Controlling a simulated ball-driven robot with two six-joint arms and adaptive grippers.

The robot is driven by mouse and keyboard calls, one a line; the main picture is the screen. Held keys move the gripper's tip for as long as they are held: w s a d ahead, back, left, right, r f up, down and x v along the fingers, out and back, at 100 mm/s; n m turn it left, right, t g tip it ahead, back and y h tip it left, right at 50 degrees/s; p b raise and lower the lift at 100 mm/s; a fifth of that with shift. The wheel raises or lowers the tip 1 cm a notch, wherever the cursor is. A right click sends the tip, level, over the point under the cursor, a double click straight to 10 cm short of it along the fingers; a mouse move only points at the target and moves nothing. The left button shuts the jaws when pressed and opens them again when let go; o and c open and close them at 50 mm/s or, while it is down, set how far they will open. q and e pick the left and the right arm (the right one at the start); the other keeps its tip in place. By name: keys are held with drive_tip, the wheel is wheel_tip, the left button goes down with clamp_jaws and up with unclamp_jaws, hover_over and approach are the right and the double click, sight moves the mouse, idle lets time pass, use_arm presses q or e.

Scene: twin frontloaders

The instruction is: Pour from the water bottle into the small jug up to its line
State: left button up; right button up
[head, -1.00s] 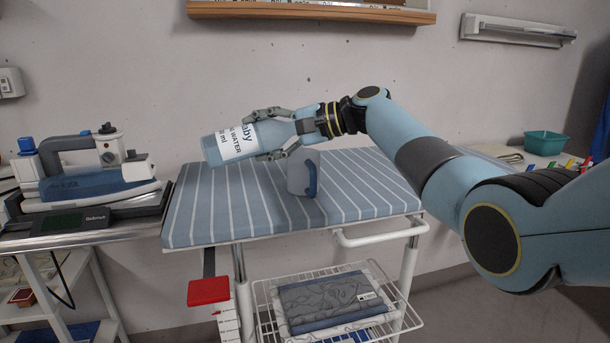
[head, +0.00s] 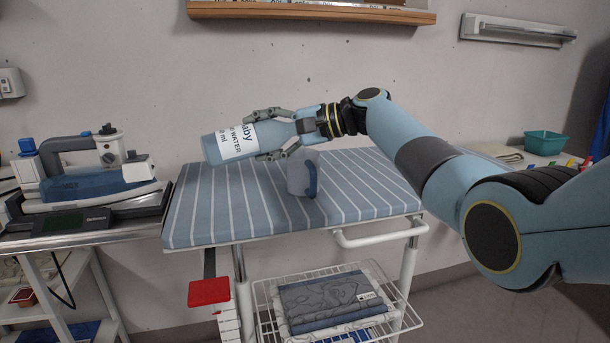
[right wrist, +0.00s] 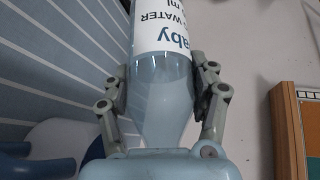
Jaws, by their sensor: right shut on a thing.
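The water bottle (head: 214,151) is light blue with a white label and lies nearly level in the air, its left, broad end a little lower. My right gripper (head: 265,131) is shut around it. In the right wrist view the bottle (right wrist: 162,85) narrows towards the palm, between the two fingers of the right gripper (right wrist: 163,88). The small jug (head: 298,172), pale with a blue handle, stands upright on the striped board, below and right of the bottle. Its line and contents cannot be made out. My left gripper is out of view.
The striped ironing board (head: 215,215) has free room around the jug. An iron (head: 90,180) stands on a unit at left. A red pad (head: 208,292) hangs below the board's front. A teal tub (head: 544,142) stands at the back right. The wall is close behind.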

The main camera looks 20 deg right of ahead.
sight(251, 126)
drive_tip(key=shift+r, duration=0.1)
idle(0.4)
drive_tip(key=shift+w+r+n+h+p, duration=0.1)
drive_tip(key=shift+n+h+p, duration=0.2)
drive_tip(key=shift+n, duration=0.2)
drive_tip(key=shift+d, duration=0.1)
drive_tip(key=shift+s+a+r+n+t+h+p, duration=0.2)
drive_tip(key=shift+a+r+n+t+h+p, duration=0.15)
drive_tip(key=shift+p, duration=0.5)
drive_tip(key=r+n+p, duration=0.1)
drive_tip(key=p, duration=0.1)
drive_tip(key=s+a+n+h+p, duration=0.1)
drive_tip(key=p, duration=0.1)
drive_tip(key=shift+s+a+r+t+h, duration=0.15)
drive_tip(key=shift+r+t+h, duration=0.1)
drive_tip(key=shift+r+t, duration=0.15)
drive_tip(key=shift+s+a+r+n+p, duration=0.15)
drive_tip(key=shift+a+r+n+p, duration=0.1)
drive_tip(key=shift+p, duration=0.4)
drive_tip(key=shift+h, duration=0.3)
drive_tip(key=shift+f, duration=0.1)
